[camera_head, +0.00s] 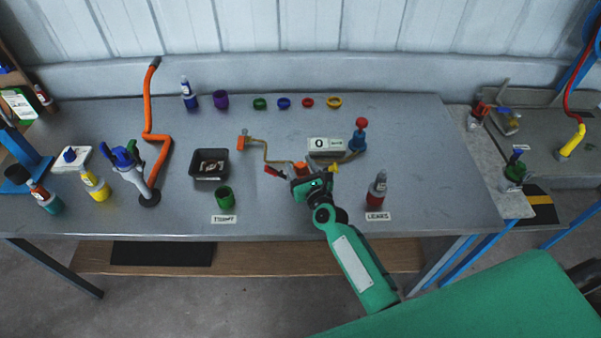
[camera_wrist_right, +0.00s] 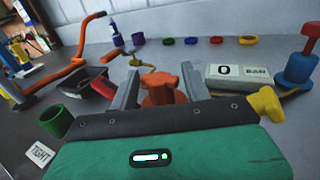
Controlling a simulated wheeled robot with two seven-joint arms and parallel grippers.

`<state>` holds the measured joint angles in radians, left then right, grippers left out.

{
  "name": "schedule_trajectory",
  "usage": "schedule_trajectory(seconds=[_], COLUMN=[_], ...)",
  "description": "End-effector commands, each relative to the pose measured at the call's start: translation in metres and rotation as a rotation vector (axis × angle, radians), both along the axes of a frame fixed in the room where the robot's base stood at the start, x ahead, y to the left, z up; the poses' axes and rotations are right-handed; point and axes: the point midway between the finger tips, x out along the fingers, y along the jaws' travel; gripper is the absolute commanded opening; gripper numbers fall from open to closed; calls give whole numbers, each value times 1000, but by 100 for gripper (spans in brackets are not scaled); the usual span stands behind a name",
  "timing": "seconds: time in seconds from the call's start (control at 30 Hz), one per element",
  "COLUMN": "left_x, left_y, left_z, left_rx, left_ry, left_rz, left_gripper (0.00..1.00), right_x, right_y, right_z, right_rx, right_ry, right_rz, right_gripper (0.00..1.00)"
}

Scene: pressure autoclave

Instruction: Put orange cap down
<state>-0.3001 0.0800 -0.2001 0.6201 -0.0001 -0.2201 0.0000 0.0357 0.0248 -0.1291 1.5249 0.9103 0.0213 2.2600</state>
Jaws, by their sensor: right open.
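The orange cap (camera_wrist_right: 160,88) is a knobbed piece between the two grey fingers of my right gripper (camera_wrist_right: 160,76) in the wrist view. The gripper is open, with a finger on either side of the cap; its lower part is hidden by the gripper body. In the head view the orange cap (camera_head: 301,168) shows just beyond my right gripper (camera_head: 304,177), over the middle of the bench. I cannot tell exactly what the cap rests on. My left gripper is not in view.
A brass pipe (camera_head: 264,152) is at left. A black tray (camera_head: 209,164), green cup (camera_head: 225,197) and red bottle (camera_head: 376,192) stand nearby. Coloured rings line the back.

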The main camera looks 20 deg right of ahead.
Motion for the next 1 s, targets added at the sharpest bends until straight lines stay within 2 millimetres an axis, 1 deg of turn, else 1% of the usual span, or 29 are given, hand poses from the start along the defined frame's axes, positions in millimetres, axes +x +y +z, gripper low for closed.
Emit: schedule_trajectory(seconds=[0.07,0.17,0.3,0.33,0.57,0.67,0.77,1.0], left_x=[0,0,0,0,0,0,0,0], left_y=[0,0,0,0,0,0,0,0], left_z=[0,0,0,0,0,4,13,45], left_rx=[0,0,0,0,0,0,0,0], left_ry=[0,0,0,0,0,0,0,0], left_rz=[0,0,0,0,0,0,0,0], left_gripper=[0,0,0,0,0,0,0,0], right_x=[0,0,0,0,0,0,0,0], right_y=[0,0,0,0,0,0,0,1], right_z=[0,0,0,0,1,5,15,51], right_rx=[0,0,0,0,0,1,1,2], right_ry=[0,0,0,0,0,0,-1,0], right_rz=[0,0,0,0,0,0,0,0], right_gripper=[48,30,3,0,0,0,0,0])
